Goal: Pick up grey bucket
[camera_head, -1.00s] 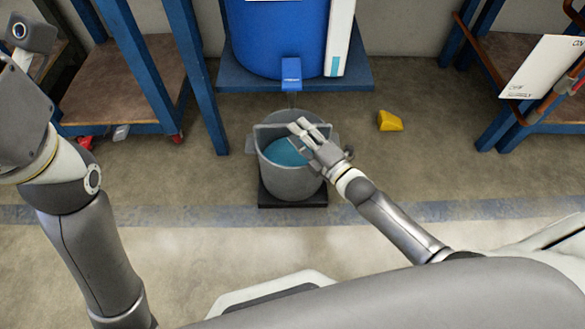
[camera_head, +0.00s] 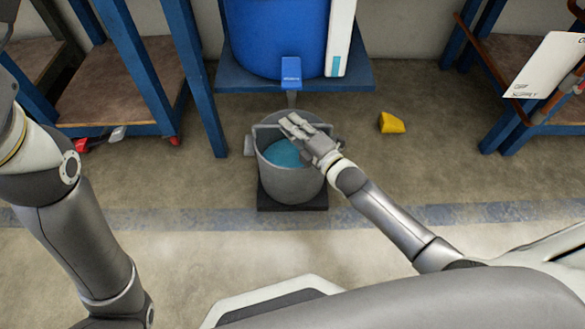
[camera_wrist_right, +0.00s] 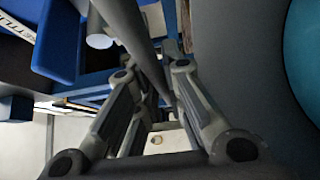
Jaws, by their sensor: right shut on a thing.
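The grey bucket (camera_head: 288,184) stands upright with blue liquid (camera_head: 283,153) inside, above a dark square base (camera_head: 293,206). I cannot tell whether it touches that base. My right gripper (camera_head: 296,124) is over the bucket's right rim, its fingers shut on the bucket's handle. In the right wrist view the grey handle bar (camera_wrist_right: 140,35) runs between the fingers (camera_wrist_right: 155,105), and the bucket's wall (camera_wrist_right: 245,60) fills the right side. My left arm (camera_head: 75,230) shows at the left, but its gripper is out of the frame.
A blue barrel (camera_head: 278,40) with a blue tap (camera_head: 291,72) stands on a blue stand (camera_head: 235,78) just behind the bucket. A yellow block (camera_head: 391,123) lies on the floor to the right. Blue-framed shelves stand on both sides. The floor in front is clear.

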